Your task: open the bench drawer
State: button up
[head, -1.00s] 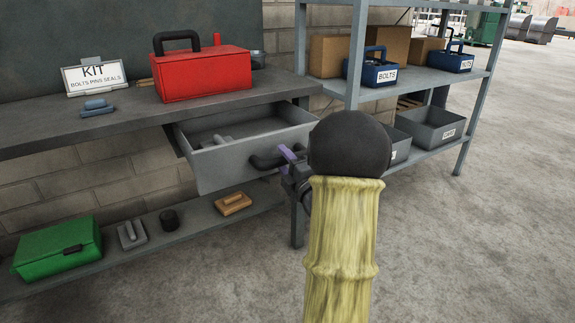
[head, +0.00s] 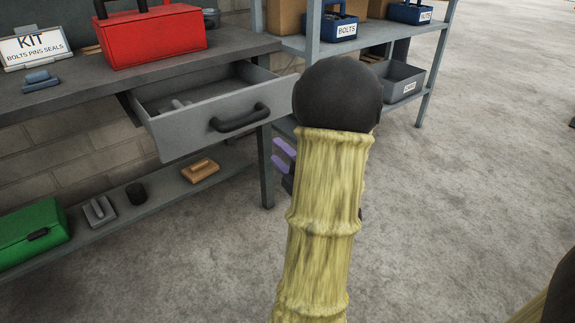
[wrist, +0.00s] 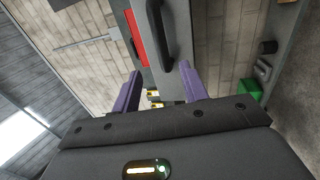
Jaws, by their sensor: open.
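The grey bench drawer (head: 185,137) stands pulled out from under the bench top, and its inside shows. Its black bar handle (head: 240,119) is on the front panel and free of the fingers. My gripper (head: 284,156) is to the right of the drawer and apart from it, with purple fingers partly hidden by my arm. In the wrist view my gripper (wrist: 160,88) is open and empty, with the handle (wrist: 158,30) beyond the fingertips. A small grey item (head: 181,103) lies in the drawer.
A red toolbox (head: 152,36), a kit sign (head: 33,46) and a blue item (head: 41,80) are on the bench (head: 60,108). A green box (head: 32,232) is on the lower shelf. Shelving with bins (head: 402,82) stands behind. Open floor (head: 470,180) lies right.

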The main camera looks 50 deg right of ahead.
jog(key=shift+b+v, duration=1.3)
jog(key=shift+b, duration=1.65)
jog(key=w+a+f+m+g+h+p, duration=0.1)
jog(key=w+a+f+m+g+p, duration=0.3)
jog(key=w+a+m+g+p, duration=0.5)
jog(key=s+a+f+m+g+y+p, duration=0.1)
jog(key=s+a+m+g+y+p, duration=0.25)
jog(key=a, duration=0.65)
jog(key=s+a+m+g+p, duration=0.2)
jog(key=s+a+m+g, duration=0.25)
jog(key=s+a, duration=0.35)
notch_tip(320, 180, up, 36)
jog(key=w+p, duration=0.1)
jog(key=p, duration=3.6)
jog(key=shift+w+a+r, duration=0.2)
jog(key=shift+w+a, duration=0.1)
jog(key=shift+w, duration=0.05)
